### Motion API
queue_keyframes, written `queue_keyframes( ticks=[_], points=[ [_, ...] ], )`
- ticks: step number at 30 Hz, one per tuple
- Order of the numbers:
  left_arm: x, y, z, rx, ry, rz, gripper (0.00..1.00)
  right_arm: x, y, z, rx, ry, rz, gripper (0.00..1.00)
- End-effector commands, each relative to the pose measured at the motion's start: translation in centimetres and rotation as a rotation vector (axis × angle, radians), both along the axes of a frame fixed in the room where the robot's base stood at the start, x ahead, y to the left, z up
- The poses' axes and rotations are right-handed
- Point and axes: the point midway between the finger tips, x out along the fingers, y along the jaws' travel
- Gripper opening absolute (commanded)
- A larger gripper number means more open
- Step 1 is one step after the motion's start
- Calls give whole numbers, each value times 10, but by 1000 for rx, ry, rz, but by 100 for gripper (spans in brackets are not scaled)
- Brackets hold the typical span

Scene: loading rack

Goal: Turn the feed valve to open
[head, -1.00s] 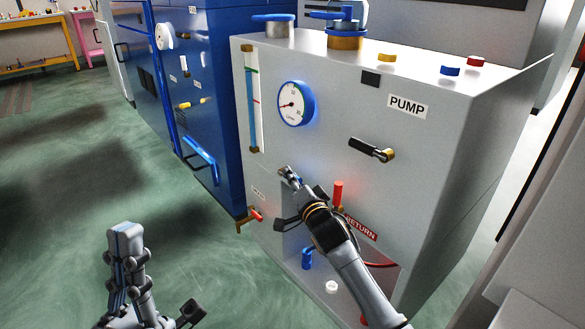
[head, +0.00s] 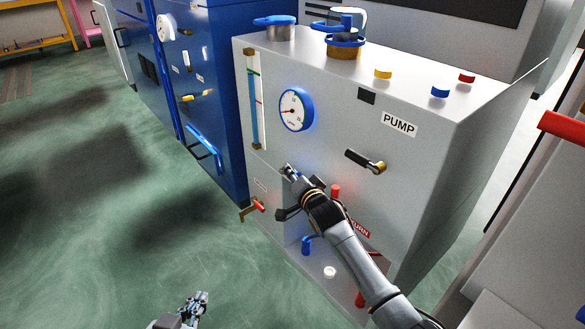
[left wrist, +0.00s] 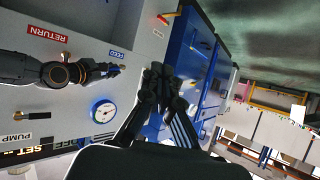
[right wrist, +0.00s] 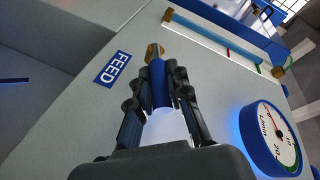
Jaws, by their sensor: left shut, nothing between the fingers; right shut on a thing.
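The feed valve has a blue handle (right wrist: 160,84) on a brass stem (right wrist: 153,51), beside the blue FEED label (right wrist: 113,68) on the grey pump cabinet. My right gripper (head: 289,171) is shut on this handle, with a finger on each side in the right wrist view (right wrist: 162,75). In the head view the gripper hides most of the valve. My left gripper (head: 196,300) is low over the floor, away from the cabinet, and is shut and empty. In the left wrist view its fingertips (left wrist: 158,72) are together, and the FEED label (left wrist: 116,55) shows beside my right gripper.
A round gauge (head: 296,109) is on the cabinet above the valve. A black lever (head: 363,159) sits under the PUMP label (head: 399,124). A red handle (head: 258,205) is at lower left. Blue cabinets (head: 210,90) stand behind; green floor (head: 90,210) is clear at left.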

Motion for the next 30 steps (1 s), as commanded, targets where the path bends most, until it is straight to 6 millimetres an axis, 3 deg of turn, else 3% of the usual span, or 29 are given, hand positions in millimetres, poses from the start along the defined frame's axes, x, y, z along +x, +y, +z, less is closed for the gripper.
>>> queue_keyframes(
  ticks=[6,12,15,30],
  points=[
    [-57,22,-45,83,374,27,0,2,0,9,-26,35,-2,0],
    [-104,38,-68,135,621,46,0,3,0,11,-53,69,-2,0],
    [-117,42,-75,149,694,51,0,3,0,11,-66,87,-1,0],
    [-121,44,-98,162,765,52,0,5,2,13,-114,153,-1,0]
  ],
)
